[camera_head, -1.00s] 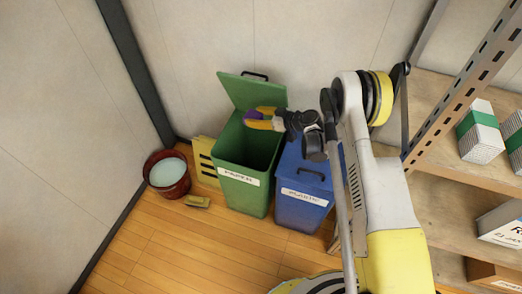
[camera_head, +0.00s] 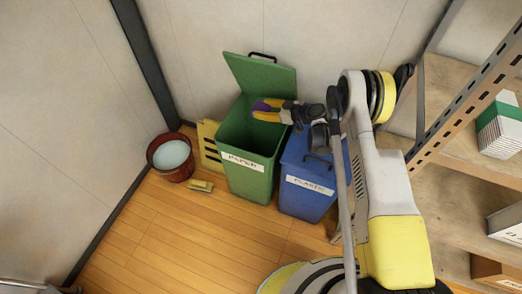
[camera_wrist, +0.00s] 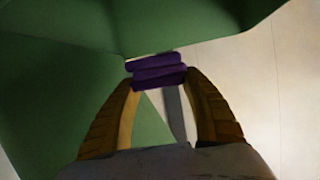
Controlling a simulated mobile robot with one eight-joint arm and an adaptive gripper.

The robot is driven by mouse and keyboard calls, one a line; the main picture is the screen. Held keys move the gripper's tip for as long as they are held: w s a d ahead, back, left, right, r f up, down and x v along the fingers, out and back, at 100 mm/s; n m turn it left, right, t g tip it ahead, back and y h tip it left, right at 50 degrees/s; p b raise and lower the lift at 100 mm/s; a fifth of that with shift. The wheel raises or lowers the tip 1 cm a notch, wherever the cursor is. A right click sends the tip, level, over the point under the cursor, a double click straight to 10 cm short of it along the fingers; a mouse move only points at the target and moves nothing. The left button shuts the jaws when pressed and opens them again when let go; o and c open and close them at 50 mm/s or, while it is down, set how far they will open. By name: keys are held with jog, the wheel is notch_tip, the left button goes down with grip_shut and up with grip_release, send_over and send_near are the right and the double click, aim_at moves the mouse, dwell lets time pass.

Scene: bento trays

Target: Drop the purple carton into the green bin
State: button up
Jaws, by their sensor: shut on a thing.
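The purple carton (camera_wrist: 157,72) is between the fingertips of my gripper (camera_wrist: 160,82) in the wrist view. In the head view my gripper (camera_head: 266,110) is shut on the purple carton (camera_head: 261,106), over the opening of the green bin (camera_head: 245,178). The green bin has its lid raised at the back and a label reading PAPER on its front. Its green surfaces fill the left of the wrist view (camera_wrist: 50,90). The fingers partly hide the carton in the head view, and its exact height above the rim is hard to tell.
A closed blue bin (camera_head: 307,190) labelled PLASTIC stands right of the green bin. A red bucket (camera_head: 160,170), a yellow panel (camera_head: 208,145) and a small yellowish block (camera_head: 200,186) are to the left. Shelves (camera_head: 470,150) stand at the right. The wooden floor in front is clear.

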jog(key=o, duration=1)
jog(key=shift+d, duration=0.1)
jog(key=v, duration=1.2)
